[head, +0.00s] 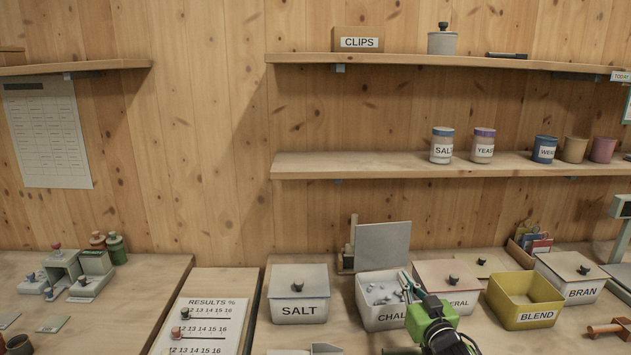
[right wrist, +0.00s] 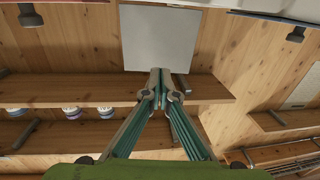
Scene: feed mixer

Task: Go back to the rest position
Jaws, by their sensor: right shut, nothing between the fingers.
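My right gripper (head: 406,281) is over the white CHALK bin (head: 382,320), its fingers together with nothing between them. In the right wrist view the gripper (right wrist: 161,76) shows its two fingertips meeting, empty, in front of a grey square panel (right wrist: 158,38). The CHALK bin is open and holds pale lumps (head: 381,294). The gripper hides part of the bin's right side. I cannot tell whether the fingertips touch the bin or its contents. My left gripper is not in view.
The lidded SALT bin (head: 297,293) stands left of CHALK. A partly hidden lidded bin (head: 449,280), the yellow BLEND bin (head: 524,300) and the BRAN bin (head: 571,278) stand to the right. A grey panel (head: 383,247) stands behind. Shelves (head: 420,165) with jars hang above.

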